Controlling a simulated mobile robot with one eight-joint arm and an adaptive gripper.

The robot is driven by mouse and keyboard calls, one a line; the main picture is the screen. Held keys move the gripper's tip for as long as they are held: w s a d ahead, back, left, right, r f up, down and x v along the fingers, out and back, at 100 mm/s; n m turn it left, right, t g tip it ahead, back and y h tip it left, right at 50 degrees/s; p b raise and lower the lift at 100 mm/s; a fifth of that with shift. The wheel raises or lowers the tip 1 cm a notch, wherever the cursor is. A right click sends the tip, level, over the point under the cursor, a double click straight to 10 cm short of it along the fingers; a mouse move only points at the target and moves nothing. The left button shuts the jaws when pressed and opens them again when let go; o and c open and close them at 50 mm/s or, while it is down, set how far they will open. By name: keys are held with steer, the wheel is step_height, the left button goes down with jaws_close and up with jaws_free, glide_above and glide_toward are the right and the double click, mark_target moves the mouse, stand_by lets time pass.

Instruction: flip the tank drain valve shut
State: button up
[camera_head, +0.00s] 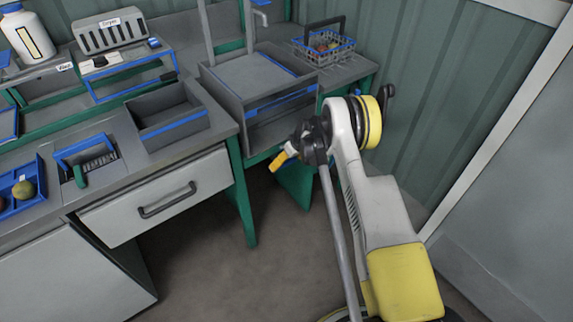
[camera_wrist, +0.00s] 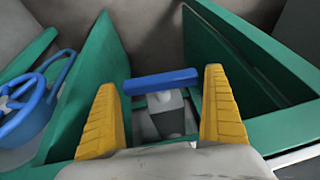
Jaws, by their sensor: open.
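In the wrist view, a blue lever (camera_wrist: 161,81) lies nearly level across the picture on top of a grey valve body (camera_wrist: 166,112); this looks like the tank drain valve. My gripper (camera_wrist: 167,88) is open, with one yellow finger to each side of the valve. The lever spans most of the gap, its right end close to the right finger; I cannot tell whether they touch. In the head view, my gripper (camera_head: 284,161) is low beside the sink bench, its yellow finger pointing down-left. The valve cannot be made out there.
Green panels (camera_wrist: 95,85) flank the valve in the wrist view, and a blue handwheel (camera_wrist: 38,100) stands at the left. In the head view, a grey sink (camera_head: 262,75), a wire basket (camera_head: 325,46) and a drawer bench (camera_head: 155,195) lie beyond my arm. The floor before them is clear.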

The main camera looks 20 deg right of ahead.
steer(key=c, duration=1)
steer(key=shift+a+h, duration=0.15)
steer(key=shift+h, duration=0.15)
steer(key=shift+o, duration=0.2)
steer(key=shift+h, duration=0.3)
steer(key=o, duration=1)
steer(key=shift+c, duration=0.2)
